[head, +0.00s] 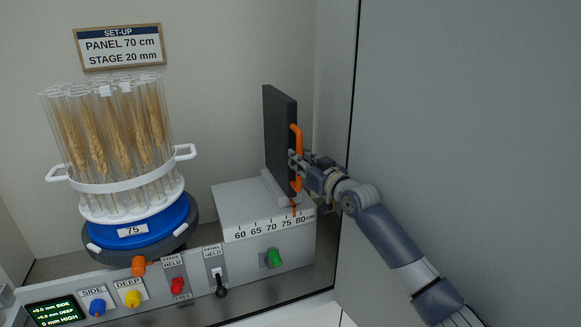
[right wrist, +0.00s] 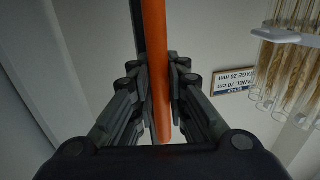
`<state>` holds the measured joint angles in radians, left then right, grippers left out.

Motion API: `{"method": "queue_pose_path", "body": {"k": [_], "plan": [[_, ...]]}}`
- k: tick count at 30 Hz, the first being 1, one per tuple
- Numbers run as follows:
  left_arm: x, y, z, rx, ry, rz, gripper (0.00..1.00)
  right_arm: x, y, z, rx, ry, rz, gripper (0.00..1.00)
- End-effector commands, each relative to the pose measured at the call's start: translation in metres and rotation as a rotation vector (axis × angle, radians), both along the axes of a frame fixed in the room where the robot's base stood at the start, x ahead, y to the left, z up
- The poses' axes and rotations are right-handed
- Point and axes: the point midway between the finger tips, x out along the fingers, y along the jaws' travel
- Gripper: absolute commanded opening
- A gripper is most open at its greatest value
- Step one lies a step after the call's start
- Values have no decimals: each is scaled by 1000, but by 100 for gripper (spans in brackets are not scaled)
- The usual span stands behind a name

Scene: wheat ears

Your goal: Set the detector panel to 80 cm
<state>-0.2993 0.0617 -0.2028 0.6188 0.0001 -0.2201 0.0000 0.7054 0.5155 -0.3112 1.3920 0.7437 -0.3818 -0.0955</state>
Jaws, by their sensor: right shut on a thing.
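The dark detector panel (head: 279,135) stands upright on a grey base block with a scale (head: 270,229) marked 60 to 80. An orange pointer (head: 294,208) under the panel stands between the 75 and 80 labels; the exact reading is too small to tell. My right gripper (head: 296,163) is shut on the panel's upright orange handle (head: 296,140). In the right wrist view the handle (right wrist: 155,60) runs between the fingers (right wrist: 161,95). The black lever (head: 221,291) below the "PANEL HELD" label points down. My left gripper is not in view.
A wall sign (head: 122,46) reads panel 70 cm, stage 20 mm. A white rack of wheat-ear tubes (head: 125,187) stands on a blue turntable (head: 145,232) at left. The front console has blue, yellow, red and green controls and a small display (head: 52,313). A grey wall is close at right.

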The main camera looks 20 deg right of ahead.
Motion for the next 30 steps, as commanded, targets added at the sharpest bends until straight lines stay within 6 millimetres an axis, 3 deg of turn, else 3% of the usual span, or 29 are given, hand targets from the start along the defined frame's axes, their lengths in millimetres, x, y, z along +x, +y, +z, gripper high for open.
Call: {"method": "queue_pose_path", "body": {"k": [4,8,9,11,17,23,30], "plan": [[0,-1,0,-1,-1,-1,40,0,2,-4,4,10,5,0],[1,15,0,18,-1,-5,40,0,3,-4,4,11,5,0],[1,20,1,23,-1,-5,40,0,3,-4,3,11,5,20],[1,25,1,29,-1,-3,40,0,2,-4,3,11,5,34],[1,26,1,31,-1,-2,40,0,2,-3,2,8,4,35],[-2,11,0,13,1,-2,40,-3,2,-3,3,7,4,35],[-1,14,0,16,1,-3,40,-29,-5,-4,0,8,4,35]]}}
